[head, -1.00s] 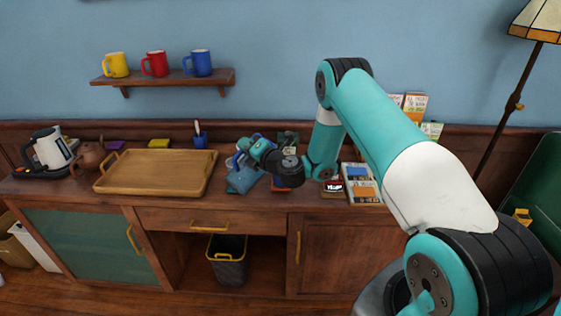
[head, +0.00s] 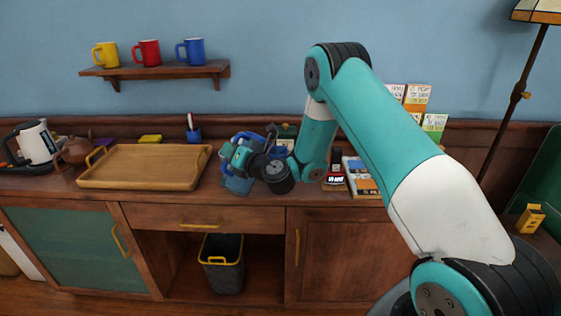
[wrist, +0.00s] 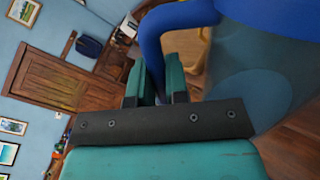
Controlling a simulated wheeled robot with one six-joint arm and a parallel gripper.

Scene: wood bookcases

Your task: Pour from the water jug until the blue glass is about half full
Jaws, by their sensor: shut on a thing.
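My gripper (wrist: 155,72) is shut on the blue handle (wrist: 151,36) of the water jug (wrist: 243,60). In the wrist view the jug has a blue rim and a see-through, blue-grey body right of the fingers. In the head view my gripper (head: 243,157) is over the counter, right of the wooden tray. Blue parts of the jug (head: 271,133) show around it, mostly hidden by my wrist. A bluish patch (head: 237,186) shows just below the gripper; I cannot tell whether it is jug or glass. I cannot make out the blue glass or any water level.
A wooden tray (head: 145,168), a brown teapot (head: 76,150) and a white kettle (head: 37,143) stand to the left on the counter (head: 210,200). A blue pen cup (head: 193,135) is behind. Books (head: 361,177) lie right of my wrist. Mugs stand on a wall shelf (head: 155,71).

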